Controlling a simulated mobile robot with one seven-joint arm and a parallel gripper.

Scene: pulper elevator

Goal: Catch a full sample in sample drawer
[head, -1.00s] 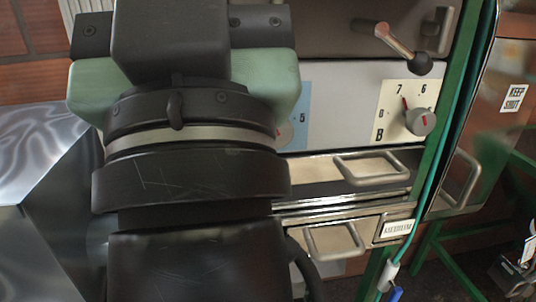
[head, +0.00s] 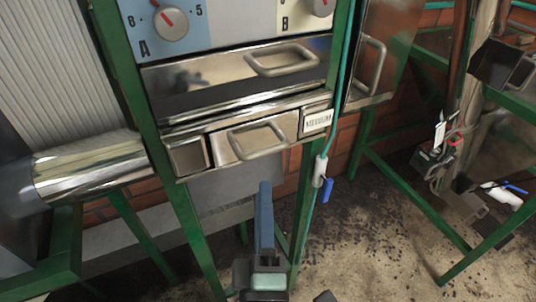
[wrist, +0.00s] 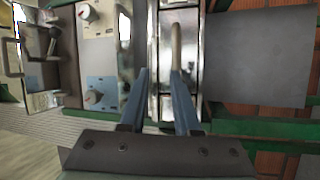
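Two steel drawers sit one above the other in the green-framed machine. The upper drawer (head: 200,82) is wide, with a bar handle (head: 283,60). The lower drawer (head: 228,148) is smaller, with its own bar handle (head: 258,139) and a plate reading MEDIUM (head: 317,121) at its right. No label names either as the sample drawer. Both fronts look closed. My gripper (head: 264,187) is below the lower drawer in the head view, blue fingers pointing up. In the wrist view my gripper (wrist: 160,72) is open and empty, facing a drawer handle (wrist: 176,42) near its right fingertip; contact is not visible.
Knob A (head: 170,22) and knob B (head: 320,6) are above the drawers. A teal cable with a blue-ended connector (head: 327,188) hangs right of them. A shiny pipe (head: 95,168) is at left. Green frame legs flank my gripper.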

